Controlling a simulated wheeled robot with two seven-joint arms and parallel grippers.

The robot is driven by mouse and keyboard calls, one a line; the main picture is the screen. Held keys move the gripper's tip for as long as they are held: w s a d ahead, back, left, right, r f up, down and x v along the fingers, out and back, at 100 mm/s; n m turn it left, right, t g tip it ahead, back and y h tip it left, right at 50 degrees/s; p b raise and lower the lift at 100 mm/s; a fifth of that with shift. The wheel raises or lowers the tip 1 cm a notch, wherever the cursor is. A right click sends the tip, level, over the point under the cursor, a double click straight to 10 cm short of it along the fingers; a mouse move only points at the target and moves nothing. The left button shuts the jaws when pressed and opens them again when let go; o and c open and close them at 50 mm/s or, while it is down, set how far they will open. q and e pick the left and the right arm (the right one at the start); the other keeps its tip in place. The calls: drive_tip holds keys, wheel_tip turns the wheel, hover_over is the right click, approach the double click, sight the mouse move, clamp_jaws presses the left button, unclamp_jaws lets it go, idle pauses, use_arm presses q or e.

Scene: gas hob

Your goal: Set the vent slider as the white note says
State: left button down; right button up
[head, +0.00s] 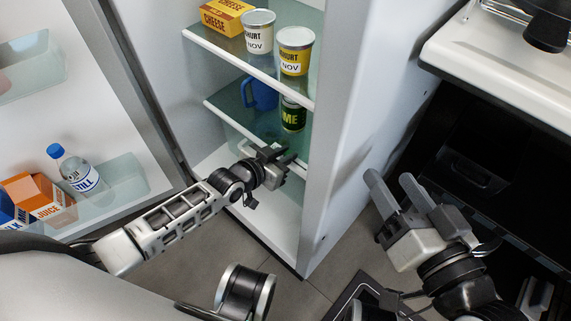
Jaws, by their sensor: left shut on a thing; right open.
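My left gripper (284,160) reaches into the open fridge, just below the front edge of the lower glass shelf (235,120). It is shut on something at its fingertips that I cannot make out. My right gripper (390,190) is open and empty outside the fridge, to the right of its side wall and in front of the dark oven front. I cannot make out the vent slider or the white note in this view. My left gripper and arm hide part of the fridge's bottom compartment.
The upper shelf holds a cheese box (226,17), a white yoghurt tub (259,32) and a yellow one (295,52). A blue jug (262,94) and green can (293,115) stand below. The open fridge door (90,125) holds bottle and cartons; the hob (500,70) is right.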

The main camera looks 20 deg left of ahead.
use_arm(q)
drive_tip(key=shift+w+a, duration=0.2)
drive_tip(key=shift+a, duration=0.05)
use_arm(e)
drive_tip(key=shift+r, duration=0.4)
use_arm(q)
drive_tip(key=c, duration=1.3)
unclamp_jaws()
use_arm(e)
drive_tip(key=shift+f, duration=0.2)
use_arm(q)
drive_tip(key=shift+s+a+r+p, duration=0.15)
drive_tip(key=shift+s+r+p, duration=0.1)
drive_tip(key=shift+s+p, duration=0.15)
drive_tip(key=shift+p+v, duration=3.15)
drive_tip(key=shift+v, duration=4.4)
use_arm(e)
drive_tip(key=shift+s+d+f+n+g+h, duration=0.15)
drive_tip(key=shift+d+f+n+g+h, duration=0.25)
drive_tip(key=shift+d+f+g+h, duration=0.25)
drive_tip(key=shift+s+d+f+n+g+h, duration=0.15)
drive_tip(key=shift+d+f+n+g+h, duration=0.25)
drive_tip(key=shift+f+h, duration=0.4)
use_arm(q)
drive_tip(key=shift+r, duration=0.1)
